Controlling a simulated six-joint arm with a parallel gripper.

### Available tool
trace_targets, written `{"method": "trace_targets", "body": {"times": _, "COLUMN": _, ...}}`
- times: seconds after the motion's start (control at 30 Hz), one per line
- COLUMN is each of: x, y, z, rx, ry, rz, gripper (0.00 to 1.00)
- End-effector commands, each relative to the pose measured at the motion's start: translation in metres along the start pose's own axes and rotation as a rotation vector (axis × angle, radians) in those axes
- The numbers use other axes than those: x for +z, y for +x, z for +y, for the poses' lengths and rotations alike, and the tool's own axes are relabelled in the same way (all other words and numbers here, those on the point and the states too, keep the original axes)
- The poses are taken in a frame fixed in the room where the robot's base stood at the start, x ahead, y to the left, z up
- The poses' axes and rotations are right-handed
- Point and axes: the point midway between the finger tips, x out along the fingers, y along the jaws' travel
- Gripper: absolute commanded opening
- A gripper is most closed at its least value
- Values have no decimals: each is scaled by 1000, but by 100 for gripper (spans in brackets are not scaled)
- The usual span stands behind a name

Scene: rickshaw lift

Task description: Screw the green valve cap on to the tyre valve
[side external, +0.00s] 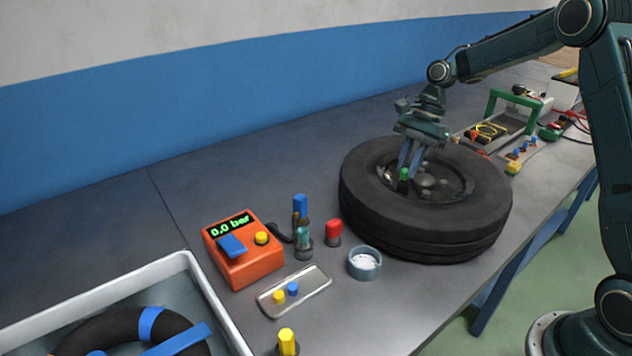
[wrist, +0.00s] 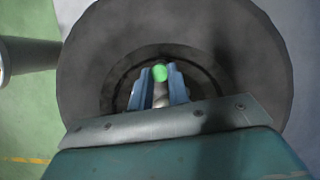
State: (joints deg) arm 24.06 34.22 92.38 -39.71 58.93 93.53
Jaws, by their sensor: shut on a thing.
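The tyre (side external: 425,225) lies flat on the bench, and it fills much of the wrist view (wrist: 230,60). My gripper (side external: 404,176) points down over the wheel's rim, near the left side of the hub. It is shut on the green valve cap (side external: 404,173). In the wrist view the green cap (wrist: 159,73) shows between the blue fingertips of my gripper (wrist: 160,82). The tyre valve is not clearly visible; the fingers and cap hide that spot. I cannot tell whether the cap touches the valve.
An orange gauge box (side external: 246,255) reads 0.0 bar. Near it stand a red-capped piece (side external: 333,232), a small round cup (side external: 364,263) and a metal tray (side external: 296,291). A white tub (side external: 190,275) is at the front left. A green frame (side external: 495,103) stands behind the tyre.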

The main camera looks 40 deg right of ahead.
Motion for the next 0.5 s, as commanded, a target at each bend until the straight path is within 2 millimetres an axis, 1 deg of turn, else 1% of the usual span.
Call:
{"method": "trace_targets", "body": {"times": 0.1, "x": 1, "y": 0, "z": 0, "rx": -58, "ry": 129, "rz": -1, "gripper": 3}}
{"method": "trace_targets", "body": {"times": 0.5, "x": 2, "y": 0, "z": -2, "rx": -235, "ry": 550, "rz": -1, "gripper": 4}}
